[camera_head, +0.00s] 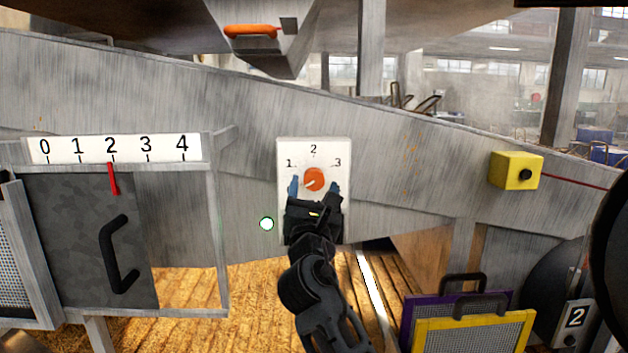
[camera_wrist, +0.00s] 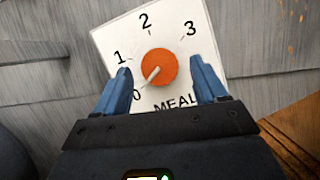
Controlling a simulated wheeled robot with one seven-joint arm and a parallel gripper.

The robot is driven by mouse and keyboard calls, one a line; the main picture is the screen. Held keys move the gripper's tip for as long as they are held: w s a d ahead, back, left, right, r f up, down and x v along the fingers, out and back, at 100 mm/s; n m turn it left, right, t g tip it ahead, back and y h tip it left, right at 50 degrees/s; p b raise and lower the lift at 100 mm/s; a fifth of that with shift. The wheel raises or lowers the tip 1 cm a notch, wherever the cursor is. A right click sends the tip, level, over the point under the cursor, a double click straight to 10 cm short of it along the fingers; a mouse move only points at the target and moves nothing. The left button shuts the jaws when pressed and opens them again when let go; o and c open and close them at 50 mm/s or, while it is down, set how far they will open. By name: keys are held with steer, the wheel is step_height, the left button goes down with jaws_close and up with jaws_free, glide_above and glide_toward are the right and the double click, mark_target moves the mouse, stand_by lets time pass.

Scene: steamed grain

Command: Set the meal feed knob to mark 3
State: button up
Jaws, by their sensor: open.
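The meal feed knob is a round orange knob (camera_head: 315,178) on a white dial plate (camera_head: 314,143) with marks 1, 2 and 3. In the wrist view the knob (camera_wrist: 159,68) has a white pointer line aimed to the lower left, at mark 0. Mark 3 is at its upper right, and part of the word "MEAL" shows below. My gripper (camera_head: 314,187) is in front of the plate, open, with one blue finger on each side of the knob. In the wrist view my gripper (camera_wrist: 159,66) shows gaps between both fingers and the knob.
Left of the dial is a white 0 to 4 scale (camera_head: 115,149) with a red pointer (camera_head: 113,178), above a dark panel with a black handle (camera_head: 117,254). A yellow button box (camera_head: 515,170) is at the right. Yellow (camera_head: 472,335) and purple framed screens stand lower right.

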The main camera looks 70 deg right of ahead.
mark_target(314, 179)
steer(key=shift+x, duration=1.2)
steer(key=c, duration=1)
